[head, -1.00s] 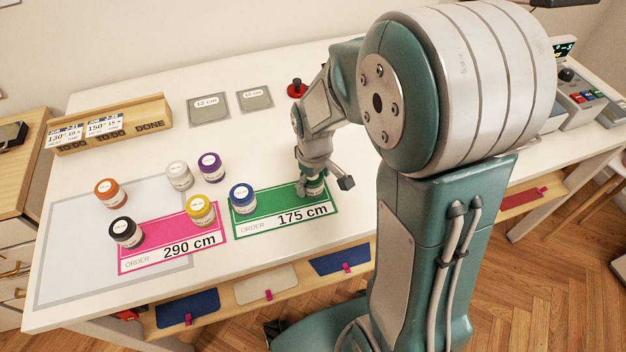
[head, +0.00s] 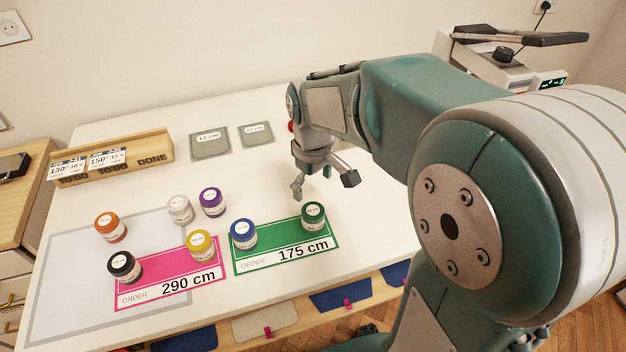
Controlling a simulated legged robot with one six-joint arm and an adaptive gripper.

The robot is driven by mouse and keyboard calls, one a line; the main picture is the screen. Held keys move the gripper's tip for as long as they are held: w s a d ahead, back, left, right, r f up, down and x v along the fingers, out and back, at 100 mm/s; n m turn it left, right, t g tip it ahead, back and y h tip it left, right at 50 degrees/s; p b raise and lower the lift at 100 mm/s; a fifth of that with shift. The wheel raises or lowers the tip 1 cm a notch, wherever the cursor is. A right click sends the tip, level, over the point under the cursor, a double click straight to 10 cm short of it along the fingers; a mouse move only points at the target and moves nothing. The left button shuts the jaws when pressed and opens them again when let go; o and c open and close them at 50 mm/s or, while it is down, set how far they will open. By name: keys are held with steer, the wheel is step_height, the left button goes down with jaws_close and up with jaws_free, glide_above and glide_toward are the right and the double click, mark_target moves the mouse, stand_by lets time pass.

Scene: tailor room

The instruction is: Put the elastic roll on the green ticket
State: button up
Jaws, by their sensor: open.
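The green ticket (head: 285,256), marked 175 cm, lies on the white table. A blue-labelled roll (head: 243,234) stands upright on its left part, and a green roll (head: 313,216) stands upright on its upper right part. My gripper (head: 325,193) is open and empty, raised above and behind the green roll, apart from it. The pink ticket (head: 150,291), marked 290 cm, lies to the left with a black roll (head: 124,267) and a yellow roll (head: 200,245) on it. Which one the task calls the elastic roll cannot be told from the small labels.
Orange (head: 110,227), white (head: 180,209) and purple (head: 212,201) rolls stand behind the pink ticket. A wooden card rack (head: 150,150) and two grey labelled plates (head: 209,143) are at the back. The table right of the green ticket is clear.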

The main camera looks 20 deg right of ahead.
steer(key=shift+s+r, duration=0.1)
steer(key=shift+r, duration=0.5)
steer(key=s+r+m+t, duration=0.2)
steer(key=s+r, duration=0.1)
steer(key=s, duration=0.4)
steer(key=s+r+m+t, duration=0.3)
steer(key=s, duration=0.4)
steer(key=shift+r+t, duration=0.3)
steer(key=shift+r, duration=0.1)
